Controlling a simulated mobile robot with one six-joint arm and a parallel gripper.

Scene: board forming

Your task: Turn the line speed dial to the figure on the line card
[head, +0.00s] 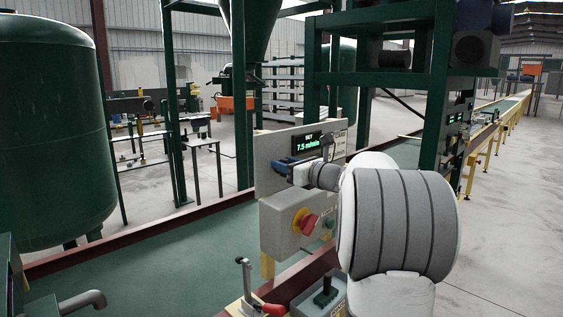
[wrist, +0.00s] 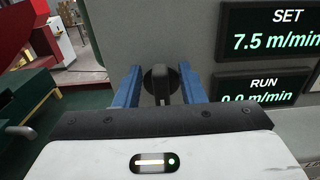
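The black dial (wrist: 158,84) sits on the grey control panel (head: 268,160). My gripper (wrist: 160,82) is at the panel with its blue fingers apart, one on each side of the dial; I see no clear grip on it. In the head view my gripper (head: 284,168) is side-on at the panel face and the dial is hidden. The SET display (head: 307,143) reads 7.5 m/min; it also shows in the wrist view (wrist: 275,30). The RUN display (wrist: 262,92) below reads 0.0 m/min. The line card (head: 340,138) is partly hidden behind my arm and its figure is unreadable.
A red stop button (head: 306,222) is on a grey box below the panel. A red-handled lever (head: 262,303) and a joystick box (head: 322,295) stand lower in front. A green conveyor belt (head: 160,240) runs behind; a green tank (head: 50,125) stands left.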

